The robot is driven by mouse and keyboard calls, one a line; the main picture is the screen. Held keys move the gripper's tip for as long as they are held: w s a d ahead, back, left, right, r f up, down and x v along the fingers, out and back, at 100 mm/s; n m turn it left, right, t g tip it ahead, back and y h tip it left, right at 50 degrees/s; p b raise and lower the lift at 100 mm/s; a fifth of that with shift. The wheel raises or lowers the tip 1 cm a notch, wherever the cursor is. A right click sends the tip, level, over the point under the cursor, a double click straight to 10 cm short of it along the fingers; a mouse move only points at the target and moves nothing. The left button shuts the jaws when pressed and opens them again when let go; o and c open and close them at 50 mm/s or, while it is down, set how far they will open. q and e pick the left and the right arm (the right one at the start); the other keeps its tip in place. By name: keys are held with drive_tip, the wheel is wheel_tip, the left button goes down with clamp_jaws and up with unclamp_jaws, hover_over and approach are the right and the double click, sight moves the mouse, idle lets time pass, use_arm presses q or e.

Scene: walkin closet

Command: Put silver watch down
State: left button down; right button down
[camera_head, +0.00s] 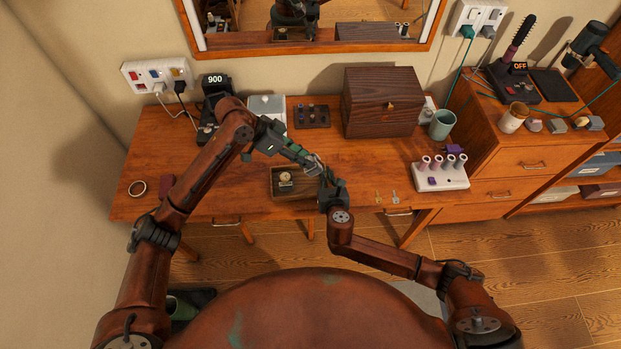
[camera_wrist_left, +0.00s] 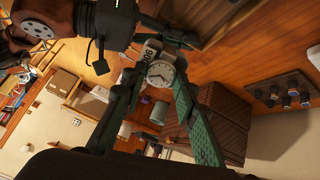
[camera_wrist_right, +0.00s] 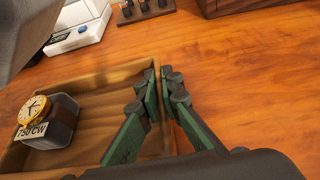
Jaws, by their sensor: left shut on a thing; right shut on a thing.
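The silver watch (camera_wrist_left: 160,74) has a white round dial and sits with a small labelled block between the green fingers of my left gripper (camera_wrist_left: 155,88). In the head view my left gripper (camera_head: 308,160) holds the silver watch (camera_head: 314,168) above the desk, just right of the back of a wooden tray (camera_head: 275,195). My right gripper (camera_wrist_right: 165,90) is shut on the right wall of the tray (camera_wrist_right: 150,125). In the head view the right gripper (camera_head: 328,184) is close to the left one. A gold watch (camera_wrist_right: 32,110) on a block labelled 750 lies inside the tray.
A dark wooden box (camera_head: 382,103) stands behind on the right. A small dark rack (camera_head: 312,116) and a white scale (camera_head: 267,110) are at the back.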

use_arm(q)
drive_tip(key=d+y, duration=0.2)
drive_tip(key=shift+d+f+m+y, duration=0.2)
drive_tip(key=shift+f+m+y, duration=0.1)
drive_tip(key=shift+m, duration=0.1)
drive_tip(key=shift+w+d+f+y, duration=0.1)
drive_tip(key=shift+w+f+y, duration=0.1)
drive_tip(key=shift+y, duration=0.5)
drive_tip(key=y, duration=0.1)
drive_tip(key=w+a+y, duration=0.1)
drive_tip(key=shift+w+y, duration=0.15)
drive_tip(key=shift+y, duration=0.15)
hover_over(308, 182)
wheel_tip(308, 182, down, 10)
drive_tip(key=shift+r, duration=0.1)
drive_tip(key=c, duration=1.5)
unclamp_jaws()
drive_tip(key=shift+f, duration=0.2)
drive_tip(key=shift+r, duration=0.15)
